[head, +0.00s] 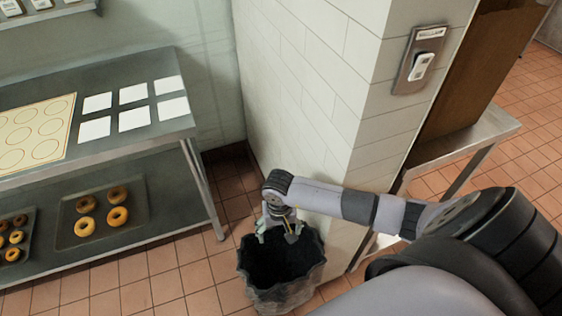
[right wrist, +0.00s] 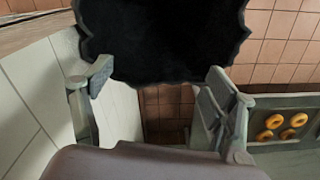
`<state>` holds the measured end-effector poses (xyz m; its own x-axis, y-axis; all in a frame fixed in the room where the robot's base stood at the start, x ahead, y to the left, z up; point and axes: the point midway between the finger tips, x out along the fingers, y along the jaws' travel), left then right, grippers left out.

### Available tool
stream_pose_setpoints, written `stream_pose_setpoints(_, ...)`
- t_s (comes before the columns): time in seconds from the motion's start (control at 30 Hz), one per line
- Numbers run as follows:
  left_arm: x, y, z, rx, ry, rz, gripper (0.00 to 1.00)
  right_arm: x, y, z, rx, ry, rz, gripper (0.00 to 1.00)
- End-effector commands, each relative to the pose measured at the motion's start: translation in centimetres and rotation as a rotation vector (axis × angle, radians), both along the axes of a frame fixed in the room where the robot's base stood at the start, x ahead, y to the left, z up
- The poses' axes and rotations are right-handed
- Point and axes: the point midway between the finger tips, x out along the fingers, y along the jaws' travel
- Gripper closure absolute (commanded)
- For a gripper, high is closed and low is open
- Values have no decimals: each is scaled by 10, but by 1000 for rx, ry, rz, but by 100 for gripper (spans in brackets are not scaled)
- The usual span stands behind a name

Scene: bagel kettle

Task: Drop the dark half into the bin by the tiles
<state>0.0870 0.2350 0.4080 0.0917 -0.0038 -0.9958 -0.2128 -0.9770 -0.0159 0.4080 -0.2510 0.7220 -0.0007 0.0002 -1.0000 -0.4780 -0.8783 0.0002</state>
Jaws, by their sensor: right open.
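The bin (head: 284,293) stands on the floor beside the white-tiled pillar, with a black liner (head: 275,262) over its rim. My right gripper (head: 279,232) hangs over the bin's opening, its fingers pointing down. In the right wrist view the gripper (right wrist: 150,90) is open, with nothing between its fingers, and the dark liner (right wrist: 165,35) lies beyond the fingertips. No dark half shows in either view; the inside of the bin is too black to tell what lies in it. My left gripper is not in view.
A metal table (head: 180,128) stands left of the bin, with white squares (head: 134,94) and a circle-marked mat (head: 38,130) on top. Its lower shelf holds a tray (head: 140,223) of bagels. The tiled pillar (head: 330,90) rises close behind my right arm. Floor is clear between table and bin.

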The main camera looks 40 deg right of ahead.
Motion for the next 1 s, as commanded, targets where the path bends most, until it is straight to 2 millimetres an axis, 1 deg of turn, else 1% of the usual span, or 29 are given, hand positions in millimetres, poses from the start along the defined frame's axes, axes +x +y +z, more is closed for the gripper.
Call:
stream_pose_setpoints(0.03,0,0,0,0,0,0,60,2,-1,13,-2,-6,2,21)
stream_pose_setpoints(0.2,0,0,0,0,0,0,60,1,-1,48,-2,-4,2,21)
stream_pose_setpoints(0.3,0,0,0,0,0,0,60,1,0,64,-1,-4,2,21)
stream_pose_setpoints(0.4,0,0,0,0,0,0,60,1,0,75,-1,-2,0,21)
stream_pose_setpoints(0.57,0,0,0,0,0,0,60,0,0,81,0,0,0,21)
stream_pose_setpoints(1.0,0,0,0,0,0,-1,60,0,0,81,0,1,0,21)
